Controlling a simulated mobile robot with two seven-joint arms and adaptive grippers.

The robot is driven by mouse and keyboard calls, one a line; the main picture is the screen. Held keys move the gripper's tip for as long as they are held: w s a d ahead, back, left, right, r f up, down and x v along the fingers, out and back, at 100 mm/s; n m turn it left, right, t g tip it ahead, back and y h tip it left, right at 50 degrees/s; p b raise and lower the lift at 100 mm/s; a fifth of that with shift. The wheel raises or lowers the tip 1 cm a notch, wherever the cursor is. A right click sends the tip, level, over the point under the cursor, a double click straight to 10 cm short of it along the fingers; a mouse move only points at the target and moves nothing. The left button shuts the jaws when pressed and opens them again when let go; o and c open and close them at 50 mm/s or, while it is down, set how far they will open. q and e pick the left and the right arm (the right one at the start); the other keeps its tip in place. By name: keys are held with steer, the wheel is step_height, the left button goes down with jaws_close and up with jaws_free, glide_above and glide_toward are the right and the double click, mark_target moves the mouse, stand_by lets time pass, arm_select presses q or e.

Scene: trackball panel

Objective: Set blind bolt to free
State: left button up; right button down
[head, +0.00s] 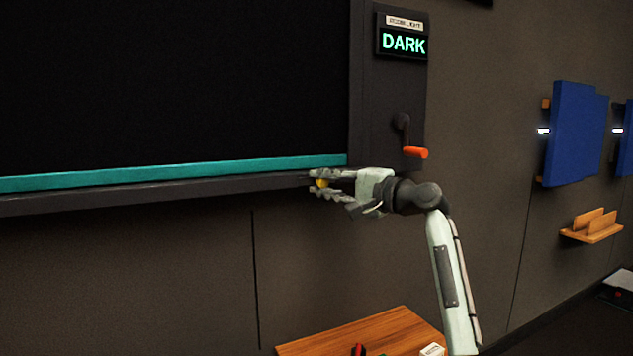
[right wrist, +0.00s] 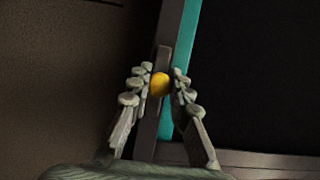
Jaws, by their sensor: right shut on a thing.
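The blind bolt shows as a small yellow knob (right wrist: 159,84) at the ledge under the dark blind; it also shows in the head view (head: 321,184), partly hidden by the fingers. My right gripper (head: 318,187) is at the ledge and is shut on the yellow knob. In the right wrist view its two fingers (right wrist: 159,86) stand on either side of the knob. The black blind (head: 170,80) is down, with a teal bar (head: 170,174) along its lower edge. My left gripper is not in view.
A crank with an orange handle (head: 415,152) hangs on the panel right of the blind, above my right wrist. A sign (head: 403,43) above it reads DARK. A wooden table (head: 340,338) stands below. Blue panels (head: 572,135) and a wooden wall holder (head: 592,227) are at right.

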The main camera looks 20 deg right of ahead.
steer(key=shift+d, duration=0.2)
steer(key=c, duration=1.4)
jaws_free()
steer(key=shift+d, duration=0.15)
steer(key=shift+o, duration=0.2)
steer(key=v, duration=1.2)
